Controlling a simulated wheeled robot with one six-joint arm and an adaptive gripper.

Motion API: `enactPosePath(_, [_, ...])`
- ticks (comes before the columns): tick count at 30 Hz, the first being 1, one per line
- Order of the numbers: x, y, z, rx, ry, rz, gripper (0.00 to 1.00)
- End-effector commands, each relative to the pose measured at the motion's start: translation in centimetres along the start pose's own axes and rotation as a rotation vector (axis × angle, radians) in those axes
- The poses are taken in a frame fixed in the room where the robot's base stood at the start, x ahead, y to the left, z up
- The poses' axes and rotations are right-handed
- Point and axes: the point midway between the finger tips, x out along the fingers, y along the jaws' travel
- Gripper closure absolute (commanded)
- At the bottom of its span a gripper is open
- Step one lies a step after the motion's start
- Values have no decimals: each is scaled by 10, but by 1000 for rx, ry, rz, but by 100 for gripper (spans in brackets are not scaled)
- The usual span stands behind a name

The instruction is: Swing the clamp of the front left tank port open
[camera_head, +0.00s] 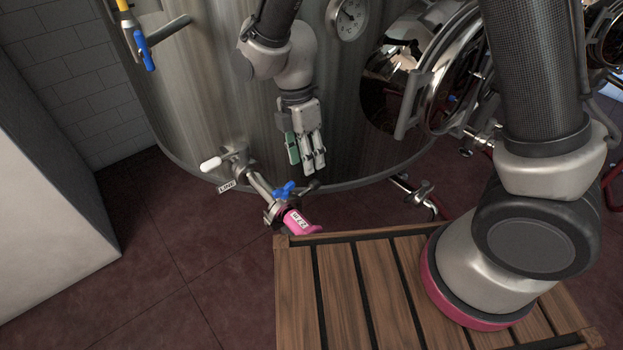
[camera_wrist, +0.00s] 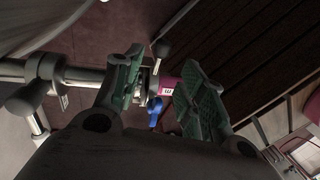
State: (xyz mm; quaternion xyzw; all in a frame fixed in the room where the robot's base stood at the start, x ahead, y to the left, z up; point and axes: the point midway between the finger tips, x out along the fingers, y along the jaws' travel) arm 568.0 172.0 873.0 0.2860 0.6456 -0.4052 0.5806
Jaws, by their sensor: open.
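The tank port (camera_head: 258,184) sticks out low from the steel tank, with a white-handled valve (camera_head: 211,164) and a LINE tag. A clamp (camera_head: 271,212) with a blue wing nut (camera_head: 285,190) sits around its end, where a pink hose end (camera_head: 299,222) meets it. Whether the clamp is shut is too small to tell. My gripper (camera_head: 306,165) is open and empty above the port, fingers pointing down. In the wrist view the blue nut (camera_wrist: 155,112) and pink hose end (camera_wrist: 166,87) show beyond and between the green finger pads, apart from them.
A wooden slatted platform (camera_head: 345,285) lies in front of the port. Another valve port (camera_head: 415,192) and a round hatch (camera_head: 440,80) are on the right. A blue-handled valve (camera_head: 145,52) hangs upper left. Red floor (camera_head: 170,270) is clear at left.

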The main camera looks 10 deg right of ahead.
Motion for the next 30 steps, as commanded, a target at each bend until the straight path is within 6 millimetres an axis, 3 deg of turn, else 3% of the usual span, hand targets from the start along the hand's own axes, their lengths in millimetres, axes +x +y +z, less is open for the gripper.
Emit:
enactPosePath(15, [69,-1,1,-19,-1,-3,59])
enactPosePath(26, [78,-1,1,-18,-1,-1,59])
enactPosePath(30, [78,-1,1,-17,-1,-1,81])
